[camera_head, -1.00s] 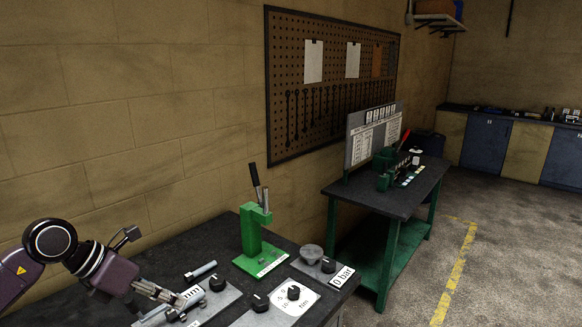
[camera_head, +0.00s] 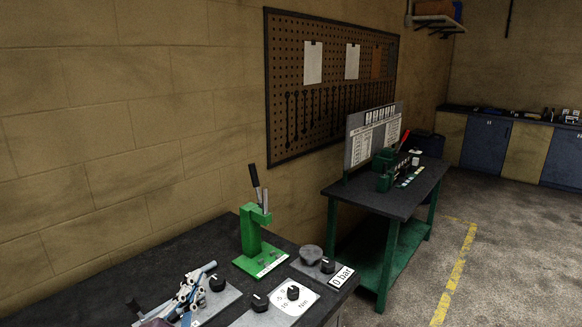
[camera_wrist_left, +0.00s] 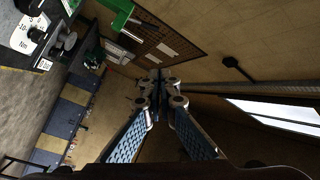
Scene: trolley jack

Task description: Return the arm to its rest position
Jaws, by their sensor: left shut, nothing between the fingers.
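My left gripper (camera_head: 193,288) is at the lower left of the head view, over the near dark workbench (camera_head: 150,260). Its metal linkages and blue finger pads show, with part of my purple wrist at the bottom edge. In the left wrist view the two blue-padded fingers (camera_wrist_left: 160,82) converge at the middle of the picture. They are shut with nothing between them. The gripper covers part of a grey plate with a black knob (camera_head: 217,284). My right gripper is in neither view.
A green hand press (camera_head: 252,245) with a raised lever stands on the workbench by the wall. Knob plates, including a 0 bar dial (camera_head: 328,266), lie to its right. A green-legged table (camera_head: 400,200) stands beyond. The floor (camera_head: 510,240) at right is clear.

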